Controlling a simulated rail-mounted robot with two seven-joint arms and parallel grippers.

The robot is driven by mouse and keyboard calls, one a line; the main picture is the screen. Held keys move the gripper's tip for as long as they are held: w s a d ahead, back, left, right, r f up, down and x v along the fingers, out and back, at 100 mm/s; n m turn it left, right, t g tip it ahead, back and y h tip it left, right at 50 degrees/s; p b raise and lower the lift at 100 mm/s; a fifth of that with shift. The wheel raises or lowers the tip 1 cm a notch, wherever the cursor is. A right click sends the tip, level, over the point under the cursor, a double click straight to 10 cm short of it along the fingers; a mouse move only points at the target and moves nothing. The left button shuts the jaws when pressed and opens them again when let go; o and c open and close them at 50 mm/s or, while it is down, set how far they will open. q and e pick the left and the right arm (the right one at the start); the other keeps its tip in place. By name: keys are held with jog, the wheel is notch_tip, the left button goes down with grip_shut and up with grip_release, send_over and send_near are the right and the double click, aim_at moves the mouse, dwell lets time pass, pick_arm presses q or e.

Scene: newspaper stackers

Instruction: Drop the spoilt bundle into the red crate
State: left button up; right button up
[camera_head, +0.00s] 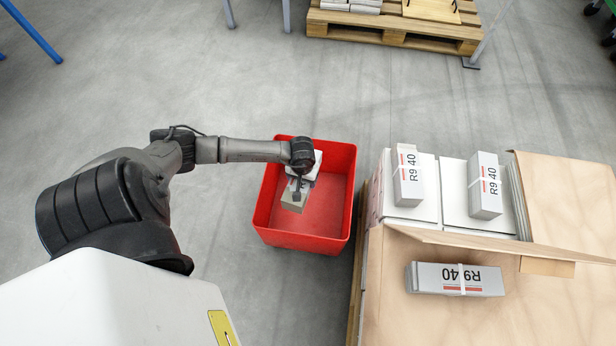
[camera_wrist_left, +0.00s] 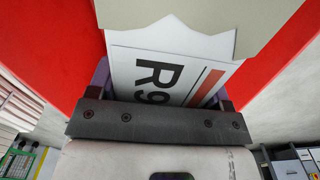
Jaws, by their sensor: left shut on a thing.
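The red crate (camera_head: 346,190) stands on the floor in the middle of the head view, left of the loaded pallet. My left gripper (camera_head: 298,187) is over the crate's opening, pointing down. In the left wrist view the bundle (camera_wrist_left: 150,75) shows a white side printed "R9" with a red bar and a ragged beige edge, between the gripper fingers (camera_wrist_left: 160,100). Red crate walls (camera_wrist_left: 60,50) show around it. Whether the bundle touches the crate floor cannot be told. My right gripper is not in view.
Right of the crate, a loaded pallet carries several white bundles marked "R9 40", two upper ones (camera_head: 408,178) (camera_head: 485,186) and one nearer (camera_head: 458,280). A brown board (camera_head: 565,200) lies there too. Another wooden pallet (camera_head: 392,30) stands at the back. The grey floor left of the crate is clear.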

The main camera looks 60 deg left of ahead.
pick_arm(q)
jog(key=o, duration=1.6)
jog(key=shift+w+a+r, duration=0.1)
jog(key=shift+o, duration=0.3)
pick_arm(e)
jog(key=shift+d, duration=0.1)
pick_arm(q)
notch_tip(320, 180, up, 12)
jog(key=p, duration=0.5)
jog(key=shift+p, duration=0.3)
jog(key=shift+r+p, duration=0.35)
jog(key=shift+r, duration=0.5)
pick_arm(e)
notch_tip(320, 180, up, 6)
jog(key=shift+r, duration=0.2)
